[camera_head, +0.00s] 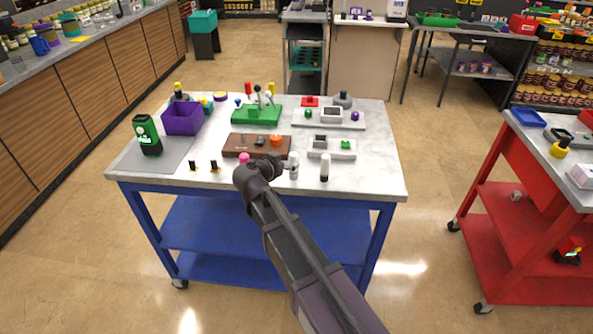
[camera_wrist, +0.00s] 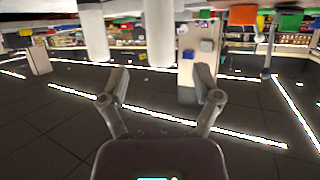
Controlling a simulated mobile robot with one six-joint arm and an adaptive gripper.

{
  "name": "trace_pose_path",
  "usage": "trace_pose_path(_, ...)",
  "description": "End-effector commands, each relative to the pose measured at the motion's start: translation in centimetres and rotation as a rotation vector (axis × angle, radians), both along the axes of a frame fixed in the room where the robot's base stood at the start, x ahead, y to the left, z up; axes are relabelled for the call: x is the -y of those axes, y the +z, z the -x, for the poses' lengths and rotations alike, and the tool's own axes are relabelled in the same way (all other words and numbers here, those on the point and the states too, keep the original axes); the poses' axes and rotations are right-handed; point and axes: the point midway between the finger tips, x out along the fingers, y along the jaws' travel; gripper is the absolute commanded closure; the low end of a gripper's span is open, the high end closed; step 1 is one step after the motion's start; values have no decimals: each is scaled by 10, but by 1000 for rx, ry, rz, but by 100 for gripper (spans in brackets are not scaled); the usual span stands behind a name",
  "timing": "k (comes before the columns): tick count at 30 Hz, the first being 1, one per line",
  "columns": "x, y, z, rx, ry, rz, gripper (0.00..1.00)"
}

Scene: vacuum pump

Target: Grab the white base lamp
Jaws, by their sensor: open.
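I cannot tell for certain which thing is the white base lamp. A small light base (camera_head: 331,147) with a grey block and a green part sits at the right front of the blue-framed table. Behind it, a longer light base (camera_head: 327,121) carries a white box with a green and a purple knob beside it. My gripper (camera_head: 270,165) is over the table's front middle, left of the small light base. The wrist view shows my gripper (camera_wrist: 160,85) with its two fingers spread and nothing between them. No lamp shows there.
The table (camera_head: 375,178) holds a brown base (camera_head: 237,145), a green base (camera_head: 257,114), a purple bin (camera_head: 182,119) and a dark device with a green screen (camera_head: 147,135). Two small white-and-dark cylinders (camera_head: 324,168) (camera_head: 293,165) stand near the front edge. A red cart (camera_head: 500,207) is at right.

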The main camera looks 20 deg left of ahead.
Motion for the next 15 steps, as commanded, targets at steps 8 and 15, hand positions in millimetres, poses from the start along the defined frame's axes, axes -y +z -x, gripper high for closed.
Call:
trace_pose_path(8, 3, -12, -23, -1, -2, 0, 18)
trace_pose_path(15, 8, -20, -44, 0, -2, 0, 18)
